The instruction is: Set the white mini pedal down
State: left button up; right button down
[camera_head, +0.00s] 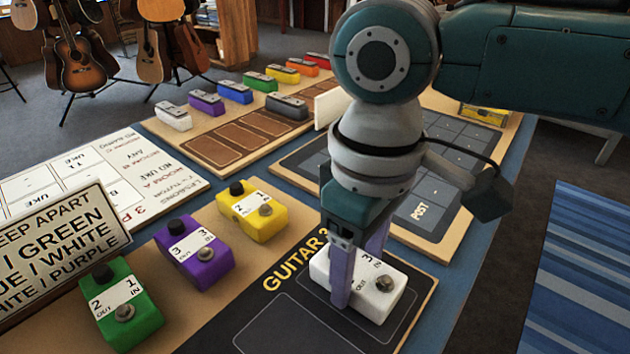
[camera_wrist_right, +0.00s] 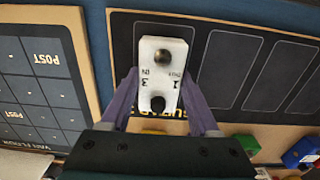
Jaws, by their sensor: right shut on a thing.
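The white mini pedal (camera_head: 385,296) has a label with numbers, a black knob and a metal switch. My right gripper (camera_head: 358,272) is shut on it, one purple-grey finger on each side. The pedal is upright at the right end of the dark GUITAR 3 board (camera_head: 262,312). In the right wrist view the white pedal (camera_wrist_right: 161,79) lies over the end outlined slot (camera_wrist_right: 200,45), roughly along it. I cannot tell whether its base touches the board. My left gripper is not in view.
Green (camera_head: 125,308), purple (camera_head: 194,254) and yellow (camera_head: 252,212) pedals stand left of the board. A sign (camera_head: 65,240) stands at far left. A gridded POST board (camera_head: 425,205) lies behind my right gripper. Other GUITAR 3 slots look empty.

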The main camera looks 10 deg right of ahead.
aim_at(357, 269)
jog(key=shift+c, duration=0.6)
grip_release()
jog(key=shift+f, duration=0.1)
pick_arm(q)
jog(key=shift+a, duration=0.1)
